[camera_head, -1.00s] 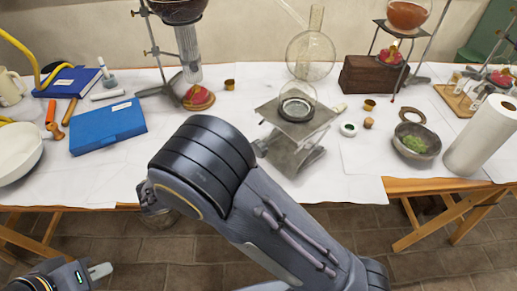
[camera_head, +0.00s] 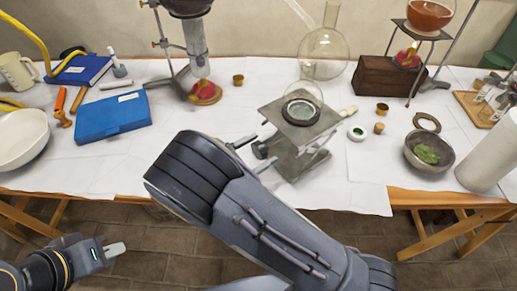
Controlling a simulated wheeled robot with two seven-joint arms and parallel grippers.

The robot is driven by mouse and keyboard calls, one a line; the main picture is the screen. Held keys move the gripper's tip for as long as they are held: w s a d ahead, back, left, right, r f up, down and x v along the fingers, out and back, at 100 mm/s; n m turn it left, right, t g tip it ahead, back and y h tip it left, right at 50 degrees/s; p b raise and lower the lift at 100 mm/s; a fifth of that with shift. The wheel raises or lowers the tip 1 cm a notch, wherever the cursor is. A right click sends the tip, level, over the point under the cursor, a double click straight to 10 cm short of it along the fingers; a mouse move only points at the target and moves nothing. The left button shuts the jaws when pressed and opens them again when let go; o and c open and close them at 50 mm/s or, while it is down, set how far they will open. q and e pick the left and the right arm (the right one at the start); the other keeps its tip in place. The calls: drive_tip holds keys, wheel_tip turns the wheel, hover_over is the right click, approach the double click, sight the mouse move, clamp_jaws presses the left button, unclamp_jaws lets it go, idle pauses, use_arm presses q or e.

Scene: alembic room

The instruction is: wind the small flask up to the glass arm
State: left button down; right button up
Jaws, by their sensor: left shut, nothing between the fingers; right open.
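A small clear round flask (camera_head: 304,92) sits in a dark ring on the top plate of a grey metal lab jack (camera_head: 291,136). A dark knob (camera_head: 261,150) is on the jack's left side. A pale glass arm (camera_head: 299,13) slopes down from the top edge, above and behind the flask, with a gap between them. My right gripper (camera_head: 252,154) is open, its fingertips just past my forearm and close to the knob; my arm hides the rest of it. My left gripper (camera_head: 116,248) is shut and empty, low at the left, in front of the table.
A large round flask (camera_head: 323,54) stands behind the jack. A wooden block (camera_head: 385,78), an orange-filled flask (camera_head: 428,14) on a stand and a bowl (camera_head: 430,150) are to the right.

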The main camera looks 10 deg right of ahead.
drive_tip(key=shift+d, duration=0.15)
drive_tip(key=c, duration=1)
drive_tip(key=shift+f, duration=0.1)
